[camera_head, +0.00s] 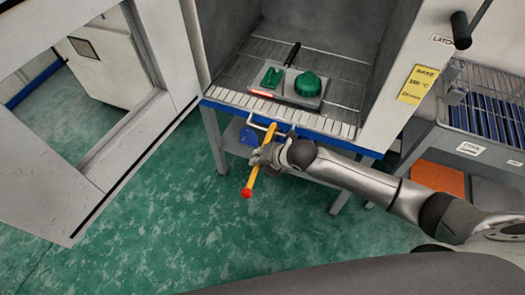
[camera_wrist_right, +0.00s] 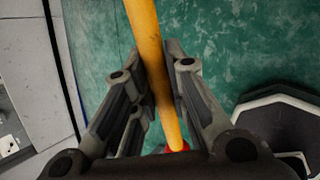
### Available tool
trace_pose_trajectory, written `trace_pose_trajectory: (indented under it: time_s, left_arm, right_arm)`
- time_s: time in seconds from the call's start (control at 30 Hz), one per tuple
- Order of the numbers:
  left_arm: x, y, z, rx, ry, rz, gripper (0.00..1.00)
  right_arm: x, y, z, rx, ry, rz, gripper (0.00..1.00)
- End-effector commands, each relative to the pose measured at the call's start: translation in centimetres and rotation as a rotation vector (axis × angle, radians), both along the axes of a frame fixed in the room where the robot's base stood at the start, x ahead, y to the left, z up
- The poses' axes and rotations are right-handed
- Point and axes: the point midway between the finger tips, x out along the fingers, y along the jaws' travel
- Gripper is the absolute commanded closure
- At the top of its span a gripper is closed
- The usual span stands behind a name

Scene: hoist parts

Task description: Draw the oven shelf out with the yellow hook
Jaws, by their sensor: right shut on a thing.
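The yellow hook (camera_head: 253,178) is a yellow rod with a red ball at its lower end. My right gripper (camera_head: 264,156) is shut around its shaft, below the oven mouth. In the right wrist view the yellow shaft (camera_wrist_right: 145,35) runs between the two fingers, with the red end partly hidden. The wire oven shelf (camera_head: 237,70) lies inside the oven, bearing a grey tray (camera_head: 296,98) with green parts. My left gripper is not in view.
The oven door (camera_head: 178,60) stands open at the left. A cooling rack (camera_head: 482,90) with blue slots stands at the right, near a yellow bake label (camera_head: 417,85). A blue object (camera_head: 249,136) is beside the hook. Green floor in front is clear.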

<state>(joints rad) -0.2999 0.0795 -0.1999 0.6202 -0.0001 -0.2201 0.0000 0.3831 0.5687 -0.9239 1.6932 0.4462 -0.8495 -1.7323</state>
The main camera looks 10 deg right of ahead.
Motion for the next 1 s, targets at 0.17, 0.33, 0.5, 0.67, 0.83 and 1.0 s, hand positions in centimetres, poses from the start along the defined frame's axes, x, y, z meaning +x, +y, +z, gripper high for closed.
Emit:
trace_pose_trajectory:
  time_s: [0.17,0.33,0.5,0.67,0.83,1.0]
  left_arm:
    - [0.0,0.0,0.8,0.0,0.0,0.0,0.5]
    - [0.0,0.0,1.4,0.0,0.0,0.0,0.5]
    - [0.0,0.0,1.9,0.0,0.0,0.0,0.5]
    - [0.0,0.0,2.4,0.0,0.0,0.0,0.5]
    - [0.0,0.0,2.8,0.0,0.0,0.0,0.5]
    - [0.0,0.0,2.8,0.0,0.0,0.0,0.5]
  right_arm:
    - [-1.2,0.9,0.1,0.002,0.003,0.002,1.0]
    - [-2.1,1.6,0.2,0.004,0.002,0.002,1.0]
    - [-3.1,2.2,0.2,0.005,0.003,0.003,1.0]
    - [-4.0,2.8,0.1,0.004,0.003,0.003,1.0]
    - [-4.8,3.4,0.1,0.003,0.002,0.001,1.0]
    - [-5.1,3.6,0.1,0.004,0.0,0.001,1.0]
